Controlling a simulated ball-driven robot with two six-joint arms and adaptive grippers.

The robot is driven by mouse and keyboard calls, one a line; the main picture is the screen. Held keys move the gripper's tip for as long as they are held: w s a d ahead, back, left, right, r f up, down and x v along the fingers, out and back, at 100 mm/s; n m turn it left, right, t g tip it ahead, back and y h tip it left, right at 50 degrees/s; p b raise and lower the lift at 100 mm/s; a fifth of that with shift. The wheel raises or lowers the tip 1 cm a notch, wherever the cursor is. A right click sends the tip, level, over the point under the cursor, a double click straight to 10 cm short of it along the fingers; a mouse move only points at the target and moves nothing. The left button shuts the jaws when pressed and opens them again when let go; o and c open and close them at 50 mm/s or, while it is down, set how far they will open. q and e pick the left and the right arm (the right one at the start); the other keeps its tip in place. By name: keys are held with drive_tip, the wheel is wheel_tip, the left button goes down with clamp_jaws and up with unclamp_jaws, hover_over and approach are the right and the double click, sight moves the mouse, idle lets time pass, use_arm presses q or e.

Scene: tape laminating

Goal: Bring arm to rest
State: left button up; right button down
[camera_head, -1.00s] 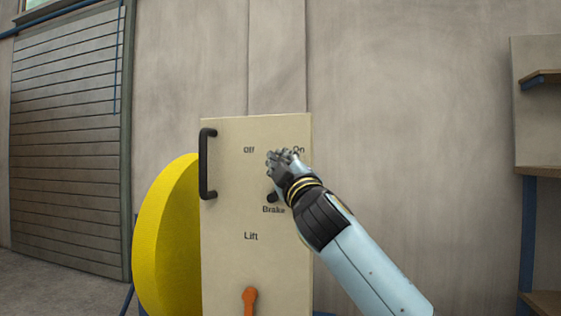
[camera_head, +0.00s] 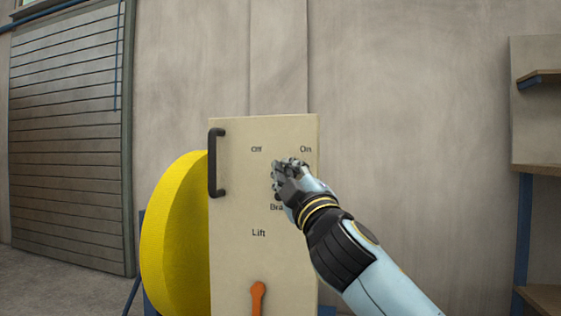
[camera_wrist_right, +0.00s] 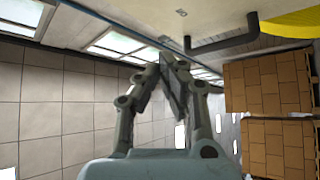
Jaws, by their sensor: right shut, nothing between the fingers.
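My right gripper (camera_head: 290,166) is in front of the cream panel (camera_head: 235,255) in the head view, just below and between the "Off" and "On" labels. In the right wrist view its fingers (camera_wrist_right: 172,62) are together with nothing between them. The gripper and wrist hide part of the panel, including part of the "Brake" label. I cannot tell how far the fingertips are from the panel face. My left gripper does not show.
A black handle (camera_head: 214,162) stands on the panel's left edge and an orange lever (camera_head: 258,297) sits low on it. A large yellow disc (camera_head: 178,240) is behind the panel at left. Shelves (camera_head: 540,168) stand at far right. Stacked boxes (camera_wrist_right: 275,90) show in the wrist view.

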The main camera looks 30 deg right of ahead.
drive_tip(key=shift+s+a+f, duration=0.1)
drive_tip(key=shift+s+f, duration=0.1)
drive_tip(key=shift+s, duration=0.25)
